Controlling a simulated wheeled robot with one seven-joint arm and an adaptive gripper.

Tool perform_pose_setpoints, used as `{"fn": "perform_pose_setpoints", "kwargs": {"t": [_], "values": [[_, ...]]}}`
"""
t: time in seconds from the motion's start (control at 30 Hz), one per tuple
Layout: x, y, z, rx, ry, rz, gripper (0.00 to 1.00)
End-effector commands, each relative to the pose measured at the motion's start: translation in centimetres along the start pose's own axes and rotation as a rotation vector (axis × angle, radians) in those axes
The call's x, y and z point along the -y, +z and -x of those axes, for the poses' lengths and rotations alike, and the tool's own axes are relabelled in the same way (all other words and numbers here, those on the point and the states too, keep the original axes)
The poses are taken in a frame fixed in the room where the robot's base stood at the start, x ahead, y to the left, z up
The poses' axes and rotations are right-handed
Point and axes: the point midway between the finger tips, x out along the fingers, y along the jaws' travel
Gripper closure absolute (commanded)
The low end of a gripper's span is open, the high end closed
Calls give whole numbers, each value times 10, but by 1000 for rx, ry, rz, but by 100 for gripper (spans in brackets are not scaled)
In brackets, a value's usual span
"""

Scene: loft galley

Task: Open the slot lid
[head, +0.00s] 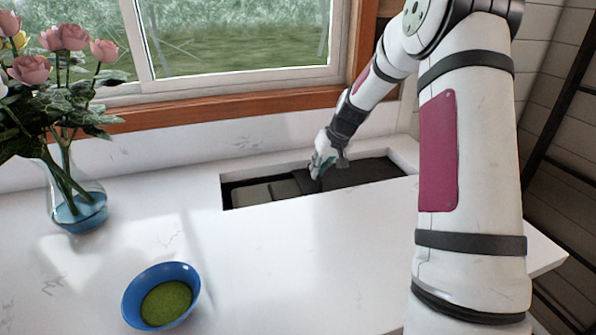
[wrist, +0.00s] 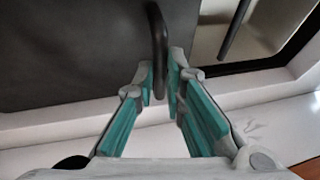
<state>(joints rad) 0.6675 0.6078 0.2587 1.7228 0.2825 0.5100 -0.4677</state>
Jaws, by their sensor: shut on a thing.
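The slot is a long recess in the white counter below the window. The dark grey slot lid (head: 365,173) covers its right part in the head view, and it fills the upper left of the wrist view (wrist: 75,50). A dark upright handle (wrist: 157,40) stands at the lid's edge. My gripper (head: 318,166) is at this edge, with its teal-padded fingers (wrist: 160,83) closed around the handle. The left part of the slot is uncovered and shows grey shapes (head: 284,190) inside. The fingertips are small in the head view.
A blue bowl (head: 130,302) with green contents stands at the front left of the counter. A glass vase (head: 93,205) of pink roses stands at the far left. The window sill (head: 230,103) runs behind the slot. The counter's middle is clear.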

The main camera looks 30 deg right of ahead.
Motion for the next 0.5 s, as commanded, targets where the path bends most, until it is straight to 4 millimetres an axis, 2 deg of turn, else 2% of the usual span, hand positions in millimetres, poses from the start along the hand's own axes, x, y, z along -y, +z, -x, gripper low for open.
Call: {"fn": "perform_pose_setpoints", "kwargs": {"t": [0.03, 0.2, 0.5], "values": [[-8, 0, 2, 1, 1, -2, 100], [-19, -1, 4, 0, 1, -1, 100], [-21, -2, 4, 1, 0, 0, 100]]}}
